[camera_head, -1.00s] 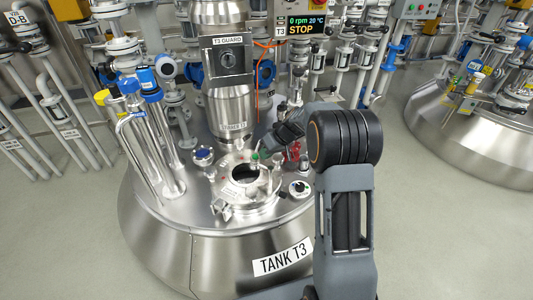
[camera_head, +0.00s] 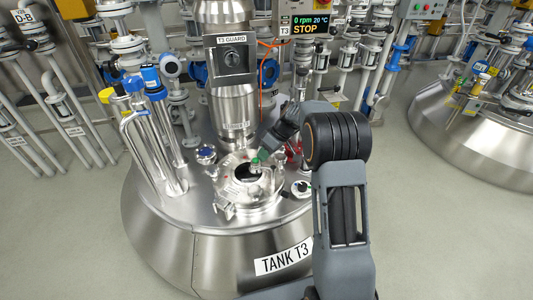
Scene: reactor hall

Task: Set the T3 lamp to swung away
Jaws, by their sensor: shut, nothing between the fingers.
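Tank T3 (camera_head: 160,235) is a large steel vessel with a round manway (camera_head: 228,190) on top, its opening dark. A small silver fitting with a green top (camera_head: 255,162) stands at the manway opening; it may be the T3 lamp, but it is too small to be sure. My gripper (camera_head: 262,153) reaches down from the right, close to the green top. Its fingers are shut and small in this view. I cannot tell whether they touch the fitting.
The steel mixer drive column with the T3 GUARD box (camera_head: 231,53) rises behind the manway. Steel pipes (camera_head: 165,150) with blue and yellow parts stand at left. A display (camera_head: 304,25) reads 0 rpm, 20 °C, STOP. Floor at right is clear up to another tank (camera_head: 440,125).

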